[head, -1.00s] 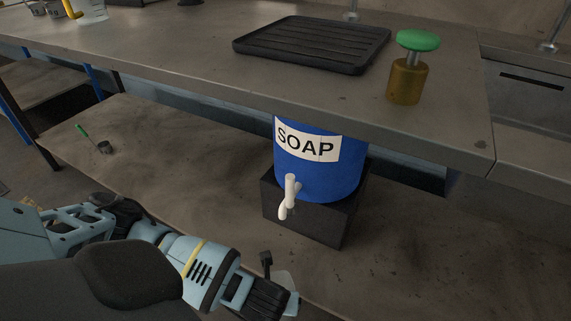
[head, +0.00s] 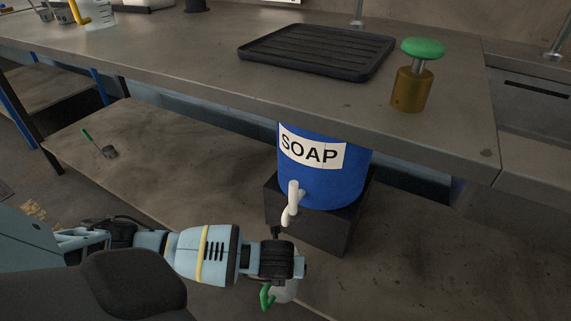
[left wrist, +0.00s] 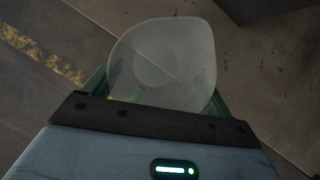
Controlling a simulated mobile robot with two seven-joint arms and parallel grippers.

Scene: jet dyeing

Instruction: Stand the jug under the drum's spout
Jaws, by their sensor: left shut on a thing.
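The blue drum (head: 328,179) with a SOAP label sits on a dark block (head: 312,226) on the lower shelf. Its white spout (head: 292,198) points down at the front. My left gripper (head: 282,283) is below and in front of the spout, shut on the jug (head: 287,291). In the left wrist view the jug's (left wrist: 163,62) round, see-through body shows from above between the fingers. My right gripper is not in view.
The worktop (head: 200,75) overhangs the drum. On it are a black ribbed tray (head: 316,52) and a brass pump pot (head: 411,90) with a green top. A small green-handled scoop (head: 108,152) lies on the lower shelf (head: 180,160) at left, where the surface is mostly clear.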

